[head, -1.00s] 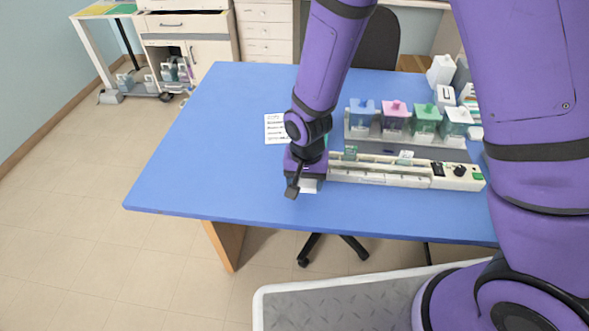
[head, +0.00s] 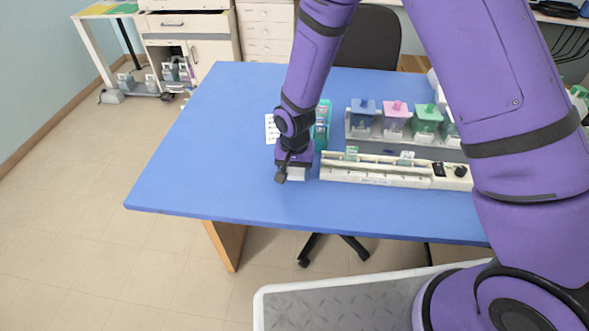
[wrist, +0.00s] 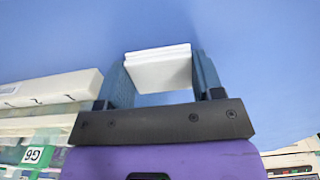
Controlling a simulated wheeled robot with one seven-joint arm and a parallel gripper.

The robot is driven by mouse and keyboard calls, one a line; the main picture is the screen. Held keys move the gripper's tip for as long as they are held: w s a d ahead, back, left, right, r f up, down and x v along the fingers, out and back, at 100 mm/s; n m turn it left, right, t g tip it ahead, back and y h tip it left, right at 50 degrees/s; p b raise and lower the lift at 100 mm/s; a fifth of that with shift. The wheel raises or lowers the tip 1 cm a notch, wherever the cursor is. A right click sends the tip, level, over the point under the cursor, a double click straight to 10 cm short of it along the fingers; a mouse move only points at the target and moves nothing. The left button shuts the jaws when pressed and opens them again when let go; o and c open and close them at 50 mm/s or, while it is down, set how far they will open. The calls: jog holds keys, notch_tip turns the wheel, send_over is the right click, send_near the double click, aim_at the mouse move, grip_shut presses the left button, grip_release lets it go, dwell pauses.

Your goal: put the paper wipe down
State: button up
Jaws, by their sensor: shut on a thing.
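The paper wipe is a small white folded block (wrist: 158,68), held between the two fingers of my gripper (wrist: 160,75) in the wrist view. My gripper is shut on it. In the head view my gripper (head: 290,172) is over the blue table (head: 190,165), left of the long white rack. I cannot tell whether the wipe touches the table.
A long white rack (head: 375,182) stands just right of my gripper. Behind it are staining jars with blue, pink and green (head: 428,120) lids. The table's left and front are clear.

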aim_at(295, 171)
jog(key=shift+f, duration=0.1)
jog(key=o, duration=1)
jog(key=shift+c, duration=0.2)
notch_tip(295, 171, up, 12)
jog(key=shift+r, duration=0.2)
